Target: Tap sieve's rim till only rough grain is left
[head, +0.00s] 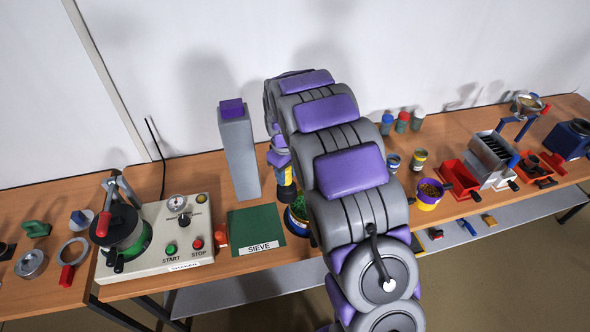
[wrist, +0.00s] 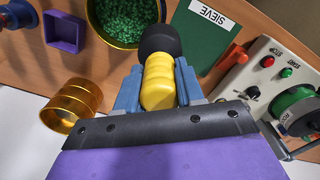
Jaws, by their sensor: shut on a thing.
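My gripper (wrist: 157,88) is shut on the ribbed yellow handle (wrist: 158,80) of a tapper with a black head (wrist: 160,41); the handle also shows in the head view (head: 287,190), partly behind my arm. A round yellow-rimmed vessel holding green grain (wrist: 122,18), which looks like the sieve, lies just beyond the head in the wrist view. The head overlaps its rim in the picture; I cannot tell whether they touch. In the head view the vessel (head: 297,222) is partly hidden by my arm. Whether fine powder is among the grain is not clear.
A green SIEVE mat (head: 256,222) lies beside the vessel, with a control box (head: 165,240) left of it. A grey post (head: 238,150) stands behind. An amber ringed cup (wrist: 70,105) and a purple tray (wrist: 63,32) are close by. A red tray (head: 458,178) is further right.

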